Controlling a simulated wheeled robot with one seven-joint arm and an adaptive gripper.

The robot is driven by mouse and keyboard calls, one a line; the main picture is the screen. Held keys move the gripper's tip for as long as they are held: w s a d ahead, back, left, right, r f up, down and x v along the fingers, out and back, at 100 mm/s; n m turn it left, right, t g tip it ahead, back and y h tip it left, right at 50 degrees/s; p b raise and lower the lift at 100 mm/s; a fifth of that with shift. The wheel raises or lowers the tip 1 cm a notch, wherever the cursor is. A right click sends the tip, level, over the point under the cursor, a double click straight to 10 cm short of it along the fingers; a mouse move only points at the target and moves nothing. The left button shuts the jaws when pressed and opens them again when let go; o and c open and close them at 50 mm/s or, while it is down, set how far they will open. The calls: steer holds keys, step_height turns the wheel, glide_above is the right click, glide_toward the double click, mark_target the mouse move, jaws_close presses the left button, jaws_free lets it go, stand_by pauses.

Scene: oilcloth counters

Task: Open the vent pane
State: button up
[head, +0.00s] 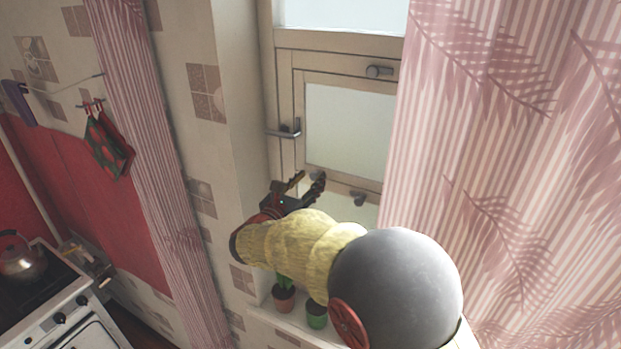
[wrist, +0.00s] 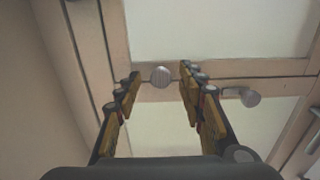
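The vent pane (head: 348,128) is a small pale-glazed pane in a beige wooden frame, and it looks shut in the head view. A grey lever handle (head: 289,131) sits on the frame at its left, and another grey handle (head: 379,71) sits above it. My gripper (head: 306,185) is just below the pane's lower left corner. In the wrist view my gripper (wrist: 160,77) is open and empty. A round grey knob (wrist: 160,76) shows between the fingertips; whether it touches them I cannot tell. A second grey handle (wrist: 240,96) is to the right of the fingers.
Pink striped curtains hang at the right (head: 500,150) and left (head: 160,150) of the window. Potted plants stand on the sill below my arm, including a green pot (head: 317,316). A stove with a kettle (head: 20,262) is at the lower left.

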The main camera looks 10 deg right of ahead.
steer(key=shift+w+d, duration=0.25)
steer(key=shift+w, duration=0.1)
steer(key=shift+s, duration=0.1)
steer(key=shift+c, duration=0.2)
jaws_close()
stand_by(0.5)
